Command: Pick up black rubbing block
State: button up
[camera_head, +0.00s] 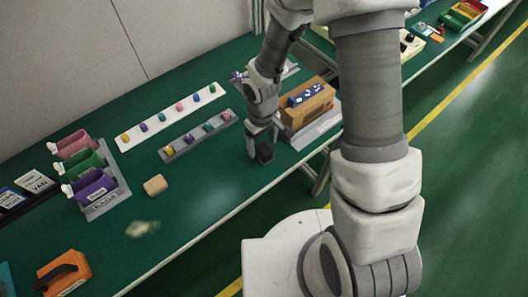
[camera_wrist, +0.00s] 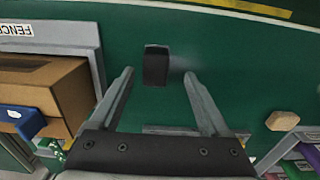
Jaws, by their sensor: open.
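The black rubbing block (camera_head: 265,154) lies on the green bench top, towards the bench's front edge. In the wrist view the black block (camera_wrist: 156,66) is a small dark upright rectangle ahead of the fingertips, roughly centred between them. My gripper (camera_head: 262,141) is right by the block in the head view, with its fingers pointing down. In the wrist view my gripper (camera_wrist: 158,72) has its two fingers spread wide with nothing between them gripped. I cannot tell the exact height of the fingertips above the bench.
A grey tray (camera_head: 318,130) with a cardboard box (camera_head: 307,104) stands just right of my gripper; the box also shows in the wrist view (camera_wrist: 72,97). A grey strip (camera_head: 197,137) with coloured pieces lies left. A tan block (camera_head: 155,185) lies further left. Bench between is clear.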

aim_at(264, 148)
jog(key=shift+w+d+f, duration=0.15)
jog(key=shift+f, duration=1.05)
jog(key=shift+w+d+f, duration=0.1)
jog(key=shift+f, duration=1.05)
jog(key=shift+c, duration=0.3)
grip_shut()
